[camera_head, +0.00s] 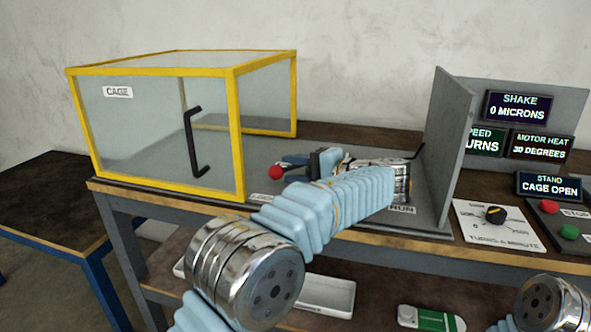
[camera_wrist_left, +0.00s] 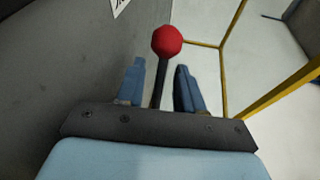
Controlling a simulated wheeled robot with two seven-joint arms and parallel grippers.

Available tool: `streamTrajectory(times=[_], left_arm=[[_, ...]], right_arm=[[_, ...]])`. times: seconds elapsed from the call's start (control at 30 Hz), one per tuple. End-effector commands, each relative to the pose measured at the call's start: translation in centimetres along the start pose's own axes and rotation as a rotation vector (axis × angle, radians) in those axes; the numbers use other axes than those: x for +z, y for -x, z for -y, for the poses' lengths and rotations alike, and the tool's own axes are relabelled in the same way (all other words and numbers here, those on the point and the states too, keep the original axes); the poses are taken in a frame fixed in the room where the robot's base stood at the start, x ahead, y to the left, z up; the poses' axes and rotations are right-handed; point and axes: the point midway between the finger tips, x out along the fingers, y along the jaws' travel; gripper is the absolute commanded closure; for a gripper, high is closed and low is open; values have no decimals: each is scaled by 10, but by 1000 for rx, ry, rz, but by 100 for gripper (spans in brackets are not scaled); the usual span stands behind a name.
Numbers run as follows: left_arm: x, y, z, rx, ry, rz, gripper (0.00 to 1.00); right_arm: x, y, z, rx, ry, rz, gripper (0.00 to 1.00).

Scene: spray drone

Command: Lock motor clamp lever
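The clamp lever has a red ball knob (camera_head: 275,172) on a thin dark stem, on the grey bench plate beside the cage. In the left wrist view the red knob (camera_wrist_left: 167,41) sits just beyond the fingertips, with the stem between the fingers. My left gripper (camera_head: 293,163) is open at the lever; it also shows in the left wrist view (camera_wrist_left: 160,72). Gaps show between the stem and both fingers. My left arm hides the lever's base and much of the plate behind it. Only part of my right arm shows at the lower right; its gripper is out of view.
The clear yellow-framed cage (camera_head: 238,135) stands left of the lever, with a black handle (camera_head: 194,142). A grey upright panel (camera_head: 449,140) bounds the right. The stand display (camera_head: 547,186) reads CAGE OPEN. A dial (camera_head: 495,214) and red and green buttons lie right.

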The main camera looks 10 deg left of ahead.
Motion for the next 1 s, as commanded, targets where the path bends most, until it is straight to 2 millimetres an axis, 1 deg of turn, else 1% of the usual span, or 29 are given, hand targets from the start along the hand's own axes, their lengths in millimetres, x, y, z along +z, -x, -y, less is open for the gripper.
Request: streamTrajectory(times=[0.2, 0.3, 0.37, 0.5, 0.53, 0.57, 0.63, 0.67, 0.73, 0.77, 0.8, 0.83, 0.87, 1.0], left_arm=[[0, 0, 1, 0, 1, 0, 64], [0, 1, 4, -1, 3, 0, 64], [0, 2, 10, -1, 3, 0, 64], [5, 9, 35, -1, 7, -4, 64], [10, 14, 40, -1, 7, -5, 60], [16, 18, 46, -2, 7, -4, 54], [29, 28, 62, -4, 11, -2, 27], [35, 32, 68, -5, 11, 0, 24], [47, 42, 82, -4, 13, 0, 24], [52, 46, 89, -4, 14, 1, 24], [61, 53, 89, -4, 12, 1, 24], [68, 57, 91, -4, 12, 1, 38], [74, 62, 93, -2, 12, 0, 64], [98, 82, 99, -2, 5, 0, 64]], right_arm=[[0, 0, 0, 0, 0, 0, 57], [0, 0, 0, 0, 0, 0, 57], [0, 0, 0, 0, 0, 0, 57], [0, -2, -1, 0, 0, 0, 57], [0, -2, -1, 0, 0, 0, 57], [0, -3, -1, 0, 0, 0, 57], [0, -3, -1, 0, 0, 0, 57], [0, -3, -1, 0, 0, 0, 57], [0, -3, -1, 0, -1, 0, 57], [0, -2, -1, 0, -1, 0, 57], [0, -6, -3, 1, -1, -1, 57], [0, -8, -3, 1, -1, -1, 57], [0, -9, -4, 1, -2, -1, 57], [0, -12, -5, 1, -1, -1, 57]])
